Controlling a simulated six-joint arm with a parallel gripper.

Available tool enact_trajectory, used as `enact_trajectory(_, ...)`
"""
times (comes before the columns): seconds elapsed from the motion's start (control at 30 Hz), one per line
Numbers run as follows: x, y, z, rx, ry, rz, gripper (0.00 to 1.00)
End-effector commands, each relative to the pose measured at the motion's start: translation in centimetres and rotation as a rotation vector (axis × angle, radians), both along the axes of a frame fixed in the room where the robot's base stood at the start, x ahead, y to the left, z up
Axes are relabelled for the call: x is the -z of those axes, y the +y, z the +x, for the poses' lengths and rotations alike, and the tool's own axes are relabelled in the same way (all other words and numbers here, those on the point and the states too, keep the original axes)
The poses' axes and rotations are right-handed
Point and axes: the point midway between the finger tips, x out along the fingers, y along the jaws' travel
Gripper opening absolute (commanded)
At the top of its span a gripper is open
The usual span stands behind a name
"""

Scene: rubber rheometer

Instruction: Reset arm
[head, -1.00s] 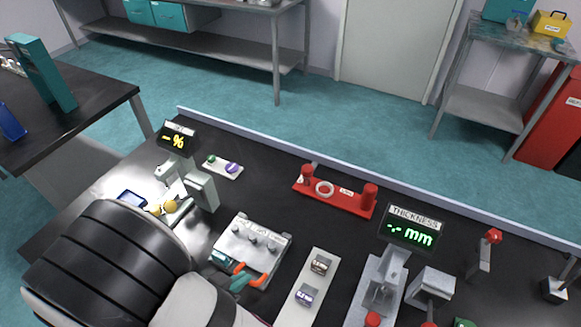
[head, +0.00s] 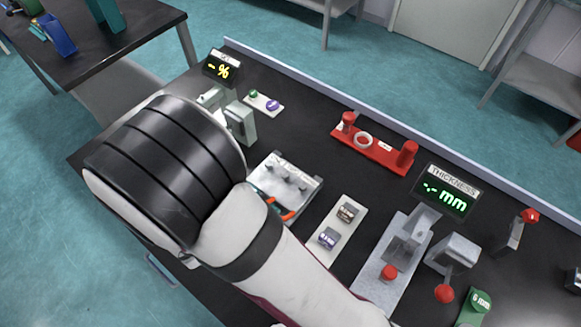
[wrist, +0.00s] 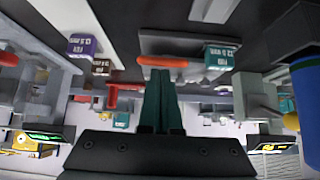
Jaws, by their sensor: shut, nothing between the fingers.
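My gripper (wrist: 161,105) shows in the wrist view with its two dark teal fingers together and nothing between them. In the head view my arm's white and black links hide it. The fingertips appear close to an orange handle (wrist: 163,62) at the edge of a grey plate, but I cannot tell if they touch it. The orange handle also shows in the head view (head: 288,215), partly hidden behind my arm, at the near edge of the grey plate (head: 270,167) with several pegs.
On the black bench are a pale strip (head: 349,232) with two small labelled blocks, a red holder (head: 383,154) with a white ring, a thickness gauge (head: 445,190) and a % display (head: 221,68). Red-knobbed levers stand at right.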

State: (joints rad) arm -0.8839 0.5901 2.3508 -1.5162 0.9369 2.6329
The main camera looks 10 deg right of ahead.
Motion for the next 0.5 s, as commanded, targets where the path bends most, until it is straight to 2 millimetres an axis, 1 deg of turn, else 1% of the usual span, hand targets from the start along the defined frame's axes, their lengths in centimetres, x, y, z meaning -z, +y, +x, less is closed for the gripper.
enact_trajectory(0.03,-1.3,-0.1,0.3,0.007,-0.017,0.001,0.00)
enact_trajectory(0.1,-3.1,-0.4,0.5,0.018,-0.036,-0.003,0.00)
enact_trajectory(0.13,-3.1,0.2,0.0,0.011,-0.034,-0.006,0.00)
enact_trajectory(0.2,-2.5,1.9,-1.8,0.006,-0.031,-0.010,0.00)
enact_trajectory(0.3,-2.1,4.0,-3.9,0.009,-0.032,-0.009,0.00)
enact_trajectory(0.4,-1.8,5.5,-5.4,0.012,-0.034,-0.009,0.00)
enact_trajectory(0.5,-1.7,6.3,-6.2,0.015,-0.034,-0.009,0.00)
